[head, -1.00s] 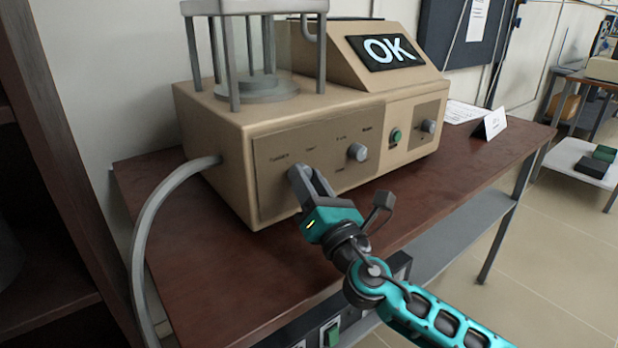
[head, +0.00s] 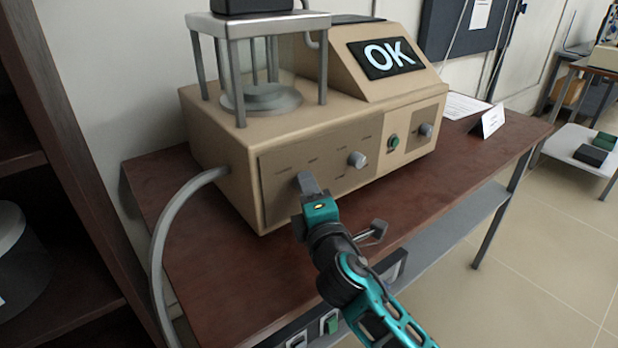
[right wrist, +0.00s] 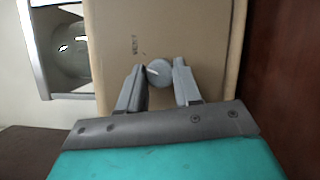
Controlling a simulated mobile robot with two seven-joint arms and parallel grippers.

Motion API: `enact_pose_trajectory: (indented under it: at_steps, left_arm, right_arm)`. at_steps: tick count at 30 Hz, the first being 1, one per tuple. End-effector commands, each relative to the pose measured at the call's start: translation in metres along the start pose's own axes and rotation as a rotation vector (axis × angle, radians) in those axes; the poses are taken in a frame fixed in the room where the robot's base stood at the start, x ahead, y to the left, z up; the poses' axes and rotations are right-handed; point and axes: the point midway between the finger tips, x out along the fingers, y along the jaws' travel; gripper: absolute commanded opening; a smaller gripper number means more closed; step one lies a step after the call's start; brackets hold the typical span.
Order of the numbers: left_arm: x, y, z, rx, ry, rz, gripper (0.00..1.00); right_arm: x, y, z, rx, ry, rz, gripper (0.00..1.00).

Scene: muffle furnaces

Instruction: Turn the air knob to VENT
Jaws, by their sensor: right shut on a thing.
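The beige machine (head: 225,150) stands on a brown table, with knobs on its front panel. My right gripper (head: 306,184) is at the left part of this panel, its fingers pointing at it. They cover the left knob in the head view. In the right wrist view that round grey knob (right wrist: 159,73) sits between the two fingertips, with a pale pointer line towards its upper left. The gripper is shut on it. A second grey knob (head: 357,159) on the same panel is free. My left gripper is not in view.
A green button (head: 394,142) and another knob (head: 426,130) are on the panel's right part. The screen (head: 386,57) reads OK. A glass chamber in a metal frame (head: 233,75) stands on top. A grey hose (head: 165,232) leaves the left side. The tabletop (head: 215,290) before the machine is clear.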

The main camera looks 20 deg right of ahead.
Motion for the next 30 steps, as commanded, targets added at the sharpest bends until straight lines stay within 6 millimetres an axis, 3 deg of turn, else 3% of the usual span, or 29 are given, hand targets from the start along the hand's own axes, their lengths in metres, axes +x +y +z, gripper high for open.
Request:
enact_pose_trajectory:
  at_steps: [13, 30]
  left_arm:
    - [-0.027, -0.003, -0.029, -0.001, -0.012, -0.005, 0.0]
    - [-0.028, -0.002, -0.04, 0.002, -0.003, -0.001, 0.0]
  right_arm:
    - [0.0, 0.005, 0.001, 0.276, -0.001, -0.116, 0.03]
    - [0.0, 0.002, 0.001, 0.35, -0.001, -0.145, 0.03]
